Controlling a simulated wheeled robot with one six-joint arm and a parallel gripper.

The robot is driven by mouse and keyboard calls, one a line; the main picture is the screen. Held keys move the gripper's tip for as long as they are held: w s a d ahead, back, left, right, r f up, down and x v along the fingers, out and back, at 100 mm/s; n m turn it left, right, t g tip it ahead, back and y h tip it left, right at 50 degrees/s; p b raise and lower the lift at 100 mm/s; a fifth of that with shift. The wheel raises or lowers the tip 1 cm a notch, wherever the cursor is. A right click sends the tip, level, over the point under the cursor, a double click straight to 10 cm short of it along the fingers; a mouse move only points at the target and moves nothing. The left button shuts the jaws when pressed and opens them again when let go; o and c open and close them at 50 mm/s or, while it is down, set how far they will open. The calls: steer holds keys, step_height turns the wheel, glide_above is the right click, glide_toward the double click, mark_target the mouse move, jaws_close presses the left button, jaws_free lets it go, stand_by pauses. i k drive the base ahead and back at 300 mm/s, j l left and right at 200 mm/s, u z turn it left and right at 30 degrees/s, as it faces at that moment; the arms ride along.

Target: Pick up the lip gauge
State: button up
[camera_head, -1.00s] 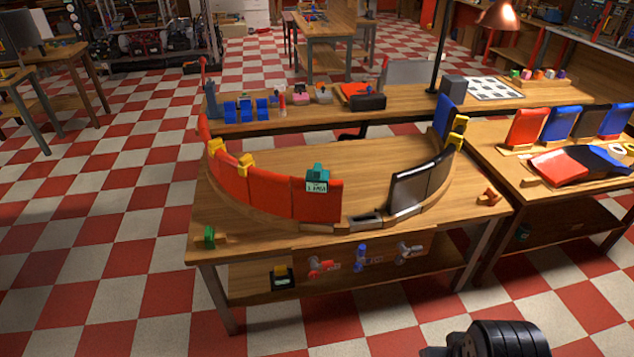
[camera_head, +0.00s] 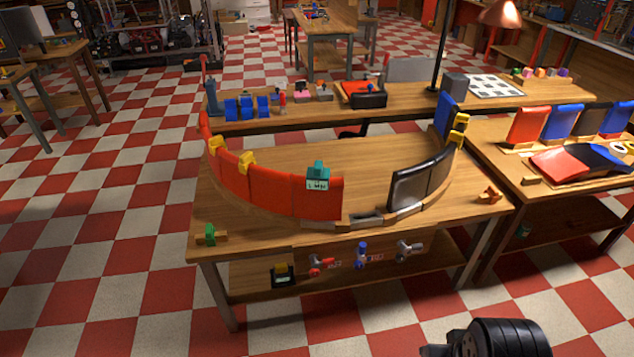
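A teal block with a small pale label (camera_head: 317,176) sits over the top edge of a red curved panel (camera_head: 318,202) at the front of the middle workbench. It looks like the lip gauge, but the label is too small to read surely. A dark part of my arm shows at the bottom edge, right of centre, well short of the bench. My gripper's fingers are not in view.
The workbench (camera_head: 330,160) carries a ring of red, black and blue panels with yellow clips (camera_head: 246,162). A gap lies between the red and black panels. A lower shelf holds several small tools. Another bench (camera_head: 525,190) stands right. Checkered floor (camera_head: 130,310) is clear at front left.

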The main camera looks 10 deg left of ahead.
mark_target(317, 177)
steer(key=i+j+u, duration=0.1)
steer(key=i+j, duration=0.2)
steer(key=i, duration=0.2)
steer(key=i+j, duration=0.2)
steer(key=i, duration=0.35)
steer(key=i+j+u, duration=0.15)
steer(key=i, duration=0.35)
steer(key=j, duration=0.1)
